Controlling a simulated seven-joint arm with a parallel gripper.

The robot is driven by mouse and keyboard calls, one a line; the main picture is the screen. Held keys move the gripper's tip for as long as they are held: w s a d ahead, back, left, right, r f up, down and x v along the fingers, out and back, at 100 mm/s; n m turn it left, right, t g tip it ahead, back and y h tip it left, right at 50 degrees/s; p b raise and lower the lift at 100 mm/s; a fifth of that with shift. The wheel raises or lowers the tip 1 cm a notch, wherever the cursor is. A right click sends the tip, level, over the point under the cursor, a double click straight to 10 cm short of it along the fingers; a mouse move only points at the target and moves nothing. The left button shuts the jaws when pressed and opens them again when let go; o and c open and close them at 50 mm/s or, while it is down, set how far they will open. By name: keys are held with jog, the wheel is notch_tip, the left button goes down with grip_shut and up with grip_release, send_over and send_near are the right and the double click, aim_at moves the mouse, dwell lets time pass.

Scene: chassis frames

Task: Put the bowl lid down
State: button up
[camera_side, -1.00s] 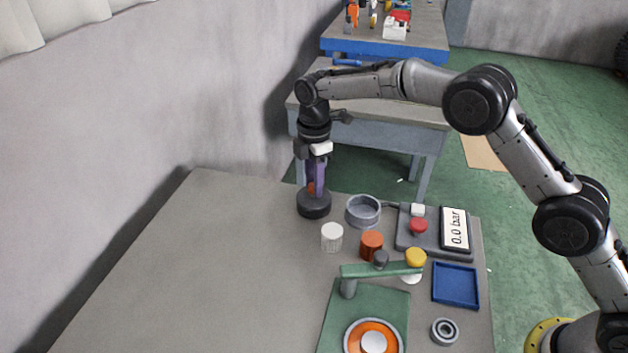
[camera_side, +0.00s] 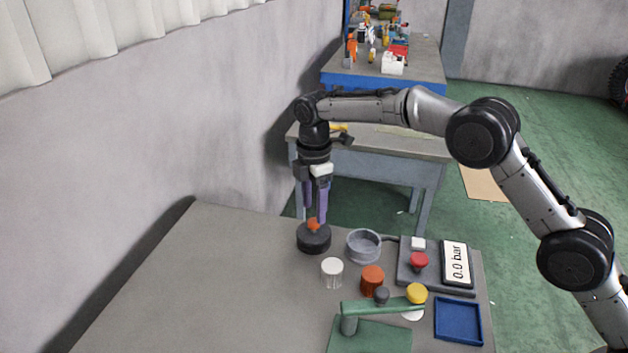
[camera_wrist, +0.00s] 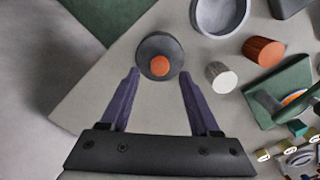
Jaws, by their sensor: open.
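The bowl lid (camera_side: 314,244) is a dark grey disc with an orange knob (camera_side: 313,226). It lies flat on the table near the far edge, and shows in the wrist view (camera_wrist: 158,44) too. My gripper (camera_side: 314,218) points down above the lid, its purple fingers spread apart with the knob between and just below their tips. In the wrist view the open fingers (camera_wrist: 159,73) stand clear on either side of the knob. A grey open bowl (camera_side: 363,246) stands just right of the lid, apart from it.
A white cylinder (camera_side: 332,272) and an orange cylinder (camera_side: 372,279) stand in front of the bowl. A control box (camera_side: 407,276) with a gauge, a blue tray (camera_side: 458,321) and a green fixture (camera_side: 371,338) are to the right. The table's left side is clear.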

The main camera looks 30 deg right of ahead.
aim_at(314, 220)
notch_tip(314, 220, up, 9)
dwell(0.3)
jog(key=s+d+r+m+t, duration=0.2)
jog(key=s+d+r+m, duration=0.35)
jog(key=s, duration=0.35)
jog(key=s+d+r+m+t, duration=0.1)
jog(key=s+d+r+m, duration=0.3)
jog(key=s+d+r, duration=0.45)
jog(key=s+d+f+m+t, duration=0.1)
jog(key=s+f+m, duration=0.3)
jog(key=s, duration=0.7)
jog(key=s+d+f+m+t, duration=0.1)
jog(key=s+f+m, duration=0.3)
jog(key=s, duration=0.7)
notch_tip(314, 220, down, 2)
jog(key=shift+d+f+t, duration=0.25)
jog(key=shift+d+t, duration=0.05)
jog(key=shift+d, duration=0.55)
